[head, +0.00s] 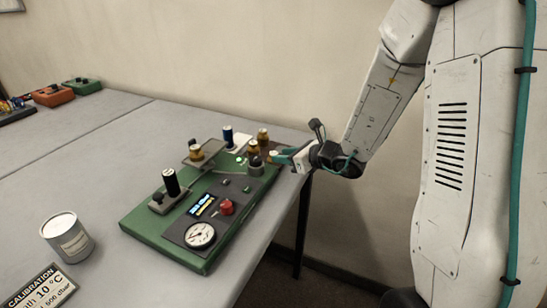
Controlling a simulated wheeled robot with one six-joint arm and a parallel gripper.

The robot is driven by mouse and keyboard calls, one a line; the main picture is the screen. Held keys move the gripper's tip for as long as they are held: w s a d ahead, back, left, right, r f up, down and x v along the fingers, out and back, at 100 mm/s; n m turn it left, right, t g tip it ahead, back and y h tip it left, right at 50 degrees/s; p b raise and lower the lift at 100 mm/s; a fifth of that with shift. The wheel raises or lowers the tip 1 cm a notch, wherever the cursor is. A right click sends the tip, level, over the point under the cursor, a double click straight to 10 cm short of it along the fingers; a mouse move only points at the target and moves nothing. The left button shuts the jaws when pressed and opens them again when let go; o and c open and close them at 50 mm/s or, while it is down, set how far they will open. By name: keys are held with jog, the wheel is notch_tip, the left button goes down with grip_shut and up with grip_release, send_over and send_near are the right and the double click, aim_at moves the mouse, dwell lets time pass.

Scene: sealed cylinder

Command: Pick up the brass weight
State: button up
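Two brass-coloured weights stand close together at the far right of the green apparatus: a rear one (263,135) and a nearer one (252,147). Another small brass piece (195,154) sits on a raised plate further left. My gripper (278,156) reaches in from the right with teal fingers, level with the nearer weight and just to its right. The fingers are small and seen side-on. I cannot tell whether they are open or shut, or whether they touch a weight.
The green apparatus (165,237) carries a black cylinder (171,182), a red knob (227,207), a dial gauge (200,235) and a grey cylinder (256,167) near my gripper. A blue-black cylinder (228,135) stands behind. A white can (67,238) and calibration sign (42,290) stand front left.

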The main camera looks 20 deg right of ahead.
aim_at(274, 153)
jog(key=x, duration=0.5)
jog(key=shift+d, duration=0.1)
jog(key=shift+r, duration=0.1)
grip_shut()
